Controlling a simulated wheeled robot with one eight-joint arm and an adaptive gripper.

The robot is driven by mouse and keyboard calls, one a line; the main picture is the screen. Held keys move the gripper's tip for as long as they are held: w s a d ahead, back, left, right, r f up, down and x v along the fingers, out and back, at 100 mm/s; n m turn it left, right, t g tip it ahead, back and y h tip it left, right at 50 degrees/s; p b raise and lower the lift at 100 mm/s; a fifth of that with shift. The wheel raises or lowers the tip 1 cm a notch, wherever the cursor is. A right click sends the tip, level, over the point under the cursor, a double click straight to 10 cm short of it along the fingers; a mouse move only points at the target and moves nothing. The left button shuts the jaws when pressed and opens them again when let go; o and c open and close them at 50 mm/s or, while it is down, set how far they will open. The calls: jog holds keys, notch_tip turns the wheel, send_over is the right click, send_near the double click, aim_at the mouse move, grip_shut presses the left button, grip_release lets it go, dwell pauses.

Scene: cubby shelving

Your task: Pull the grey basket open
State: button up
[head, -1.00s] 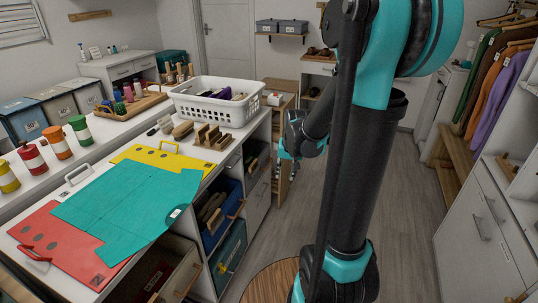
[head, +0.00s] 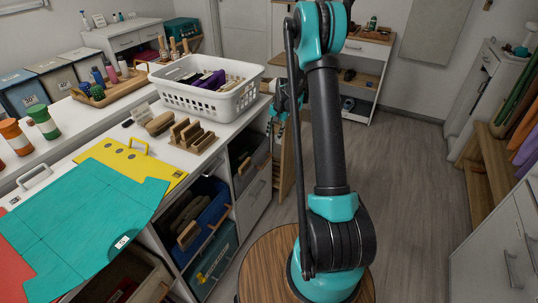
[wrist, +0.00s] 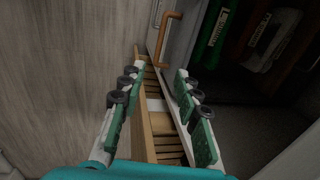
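A dark grey basket (head: 248,152) sits in the upper right cubby under the white counter in the head view, partly hidden by its frame. My gripper (wrist: 158,76) is open and empty in the wrist view, its two green-padded fingers apart. A light grey front with a wooden bar handle (wrist: 163,42) lies beyond the fingertips, apart from them. I cannot tell whether this front belongs to the grey basket. In the head view my gripper is mostly hidden behind my arm, near the counter's far end.
A blue basket (head: 208,212) and a teal basket (head: 216,262) fill nearby cubbies. A white laundry basket (head: 208,100) stands on the counter. A slatted wooden piece (wrist: 170,148) lies beyond and between my fingers. Floor (head: 408,175) is clear right of my arm.

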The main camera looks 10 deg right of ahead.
jog(key=a+f, duration=0.1)
jog(key=f, duration=0.4)
jog(key=w+a+f, duration=0.1)
jog(key=f, duration=0.5)
jog(key=w+f, duration=0.1)
jog(key=f, duration=0.5)
jog(key=shift+a, duration=0.4)
jog(key=shift+r, duration=0.1)
jog(key=shift+c, duration=0.5)
grip_shut()
